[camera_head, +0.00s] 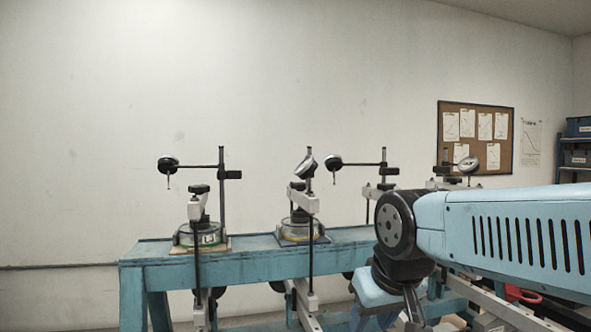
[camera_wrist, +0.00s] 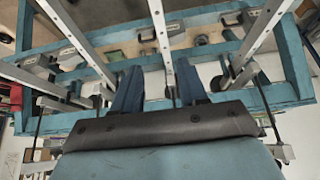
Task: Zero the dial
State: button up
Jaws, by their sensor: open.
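Several dial gauges stand on posts along the bench in the head view. The left dial (camera_head: 168,164) is seen edge-on, at the end of a horizontal rod. A second dial (camera_head: 305,168) is tilted, with a pale face partly visible. A third dial (camera_head: 334,162) is edge-on, and a right dial (camera_head: 468,165) shows some of its face. All are too small to read, and which one the task means cannot be told. My gripper (camera_wrist: 160,85) is open in the wrist view, its two dark-blue fingers apart with no object held between them. No dial is clearly visible there.
The blue bench (camera_head: 260,268) carries round cells (camera_head: 200,236) with white lever brackets and hanging rods in front. In the wrist view, long metal lever beams (camera_wrist: 165,45) cross close to my fingers. A pinboard (camera_head: 476,121) hangs behind. The wall above the dials is clear.

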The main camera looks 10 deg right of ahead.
jog(key=shift+w+a, duration=0.15)
jog(key=shift+w, duration=0.1)
jog(key=shift+o, duration=0.8)
jog(key=shift+r, duration=0.1)
jog(key=shift+o, duration=0.8)
jog(key=shift+w+r+n, duration=0.15)
jog(key=shift+n, duration=0.25)
jog(key=o, duration=0.6)
jog(key=w+r+n+g+h, duration=0.2)
jog(key=w+r+n+h, duration=0.1)
jog(key=n, duration=0.4)
jog(key=shift+w+d+r+n+h, duration=0.4)
jog(key=shift+w+h, duration=0.2)
jog(key=shift+w, duration=0.6)
jog(key=shift+o, duration=0.8)
jog(key=w+r+n+h, duration=0.4)
jog(key=w+r+n, duration=0.1)
jog(key=w+n, duration=0.1)
jog(key=shift+w+a+n, duration=0.35)
jog(key=shift+w+n, duration=0.05)
jog(key=shift+w, duration=0.1)
jog(key=n+t+h, duration=0.5)
jog(key=n+h, duration=0.3)
jog(key=n, duration=0.5)
send_near(300, 169)
jog(key=x, duration=1.1)
jog(key=shift+w+d, duration=0.15)
jog(key=shift+w, duration=0.1)
